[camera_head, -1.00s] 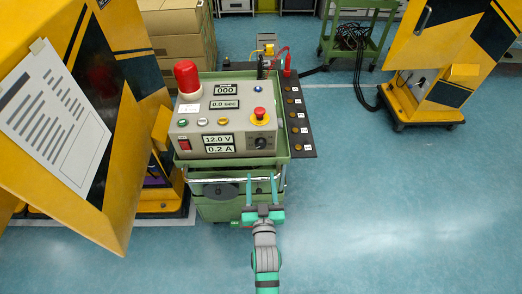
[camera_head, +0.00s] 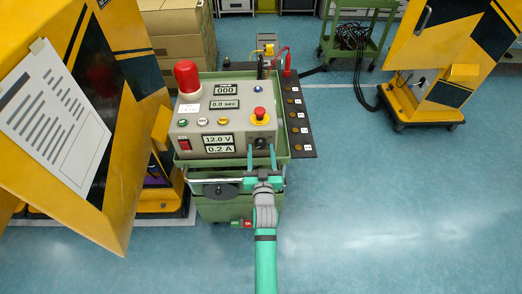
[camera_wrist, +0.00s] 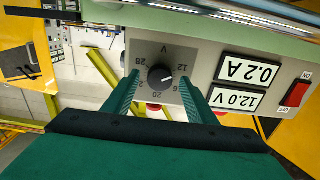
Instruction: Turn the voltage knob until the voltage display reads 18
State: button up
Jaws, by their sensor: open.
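The black voltage knob (camera_wrist: 160,76) sits on a grey dial plate marked V, upside down in the wrist view. Its white pointer is toward the 12 mark. The knob also shows on the control box front in the head view (camera_head: 261,143). The voltage display (camera_head: 217,139) reads 12.0 V; it appears inverted in the wrist view (camera_wrist: 237,98). My gripper (camera_head: 261,153) is open in front of the knob. In the wrist view its green fingers lie on either side of the knob, with gaps; how far they reach in depth is unclear.
The current display (camera_head: 219,149) reads 0.2 A beside a red switch (camera_head: 184,145). A red emergency button (camera_head: 259,113) stands above the knob. A metal handle rail (camera_head: 215,180) crosses the cart front below.

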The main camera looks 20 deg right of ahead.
jog(key=shift+w, duration=0.35)
jog(key=shift+c, duration=0.4)
jog(key=c, duration=1)
